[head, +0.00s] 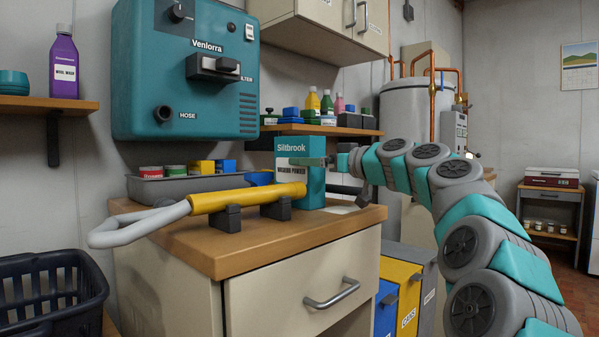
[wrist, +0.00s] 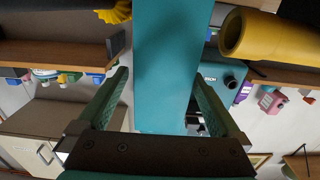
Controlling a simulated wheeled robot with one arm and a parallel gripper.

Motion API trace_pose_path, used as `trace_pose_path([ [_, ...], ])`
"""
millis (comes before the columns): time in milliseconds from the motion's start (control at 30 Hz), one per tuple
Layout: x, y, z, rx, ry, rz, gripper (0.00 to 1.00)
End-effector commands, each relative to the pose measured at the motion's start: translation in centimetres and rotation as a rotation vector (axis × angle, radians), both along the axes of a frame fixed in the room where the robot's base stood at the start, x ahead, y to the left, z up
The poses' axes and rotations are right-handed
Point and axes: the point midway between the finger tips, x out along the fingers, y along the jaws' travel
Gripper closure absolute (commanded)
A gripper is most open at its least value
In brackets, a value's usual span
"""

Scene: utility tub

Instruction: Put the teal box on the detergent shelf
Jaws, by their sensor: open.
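The teal box (head: 289,147), labelled Siltbrook washing powder, stands upright on the wooden countertop behind the yellow tube. My gripper (head: 308,162) reaches in from the right at the box's upper part. In the wrist view the teal box (wrist: 163,40) lies between the two spread fingers of my gripper (wrist: 160,75), with gaps showing beside it. Two wall shelves show: a right one (head: 318,129) crowded with bottles and small boxes, and a left one (head: 75,104) with a purple wool wash bottle (head: 64,62). I cannot tell which is the detergent shelf.
The yellow tube (head: 245,198) with a grey hose rests on dark holders in front of the box. A grey tray (head: 192,184) of tins and small boxes sits behind. The teal Venlorra unit (head: 190,70) hangs above. A dark basket (head: 50,292) stands lower left.

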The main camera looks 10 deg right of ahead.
Motion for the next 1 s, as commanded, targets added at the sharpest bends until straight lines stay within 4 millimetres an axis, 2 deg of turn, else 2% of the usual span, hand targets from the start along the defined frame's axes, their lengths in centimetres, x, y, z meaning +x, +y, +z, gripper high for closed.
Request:
trace_pose_path([
  [300,3.1,2.4,0.4,0.000,0.002,0.000,0.00],
  [567,3.3,2.7,0.5,0.001,0.001,0.000,0.00],
  [1000,3.3,2.7,0.5,0.001,0.001,0.000,0.47],
])
